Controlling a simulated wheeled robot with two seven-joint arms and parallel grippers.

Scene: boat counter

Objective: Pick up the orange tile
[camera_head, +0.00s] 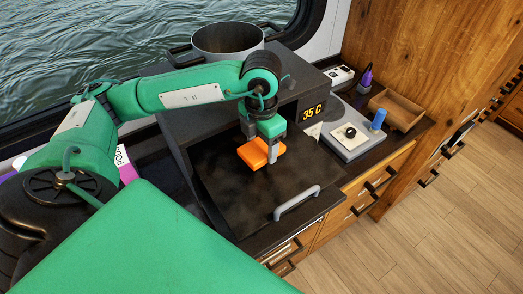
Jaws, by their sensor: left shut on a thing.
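The orange tile (254,154) is in the middle of the camera_head view, over a dark flat panel with a grey handle. My left gripper (264,152) points down from above and is shut on the orange tile, with a finger showing at its right side. Whether the tile touches the panel or hangs just above it, I cannot tell. My right gripper is not in view.
The dark panel (230,195) has a grey handle (297,203) at its front. Behind it is a box with a "35 C" display (312,112), and a metal pot (228,40). To the right are a grey device (345,135), a blue cylinder (378,120) and a wooden tray (397,109).

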